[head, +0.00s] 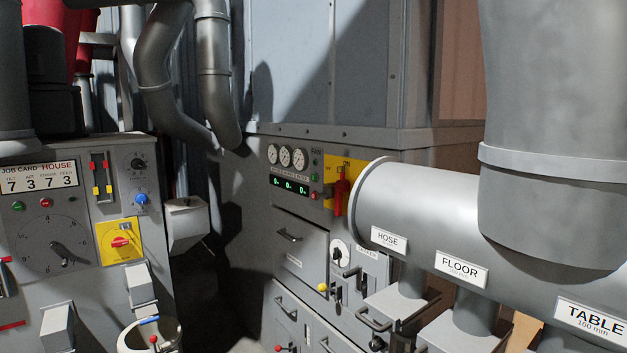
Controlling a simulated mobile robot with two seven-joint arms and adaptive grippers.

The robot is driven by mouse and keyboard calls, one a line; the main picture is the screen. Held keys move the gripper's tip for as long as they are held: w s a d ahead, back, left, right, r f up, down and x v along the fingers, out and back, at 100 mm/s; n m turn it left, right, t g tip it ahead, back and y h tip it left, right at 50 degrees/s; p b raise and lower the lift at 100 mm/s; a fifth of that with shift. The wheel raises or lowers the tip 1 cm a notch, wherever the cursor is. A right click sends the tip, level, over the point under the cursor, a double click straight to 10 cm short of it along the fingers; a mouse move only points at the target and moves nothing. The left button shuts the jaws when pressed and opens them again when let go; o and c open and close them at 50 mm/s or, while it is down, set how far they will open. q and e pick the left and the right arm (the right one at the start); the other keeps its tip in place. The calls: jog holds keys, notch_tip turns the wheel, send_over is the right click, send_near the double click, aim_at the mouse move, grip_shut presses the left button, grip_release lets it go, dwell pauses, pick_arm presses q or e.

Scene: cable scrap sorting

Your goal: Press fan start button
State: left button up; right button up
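The fan control panel is on the front of the grey cabinet (255,175), near the middle of the head view. A small "FAN" label (316,151) sits at the panel's upper right. Below it are a small green button (315,177) and a small red button (314,195), one above the other. Whether either is pressed in is too small to tell. Neither of my grippers shows in the head view.
A red lever (341,190) on a yellow plate stands just right of the buttons. A large grey duct (430,205) with labelled branches juts out on the right. At left is a job card panel (82,225) with dials and switches.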

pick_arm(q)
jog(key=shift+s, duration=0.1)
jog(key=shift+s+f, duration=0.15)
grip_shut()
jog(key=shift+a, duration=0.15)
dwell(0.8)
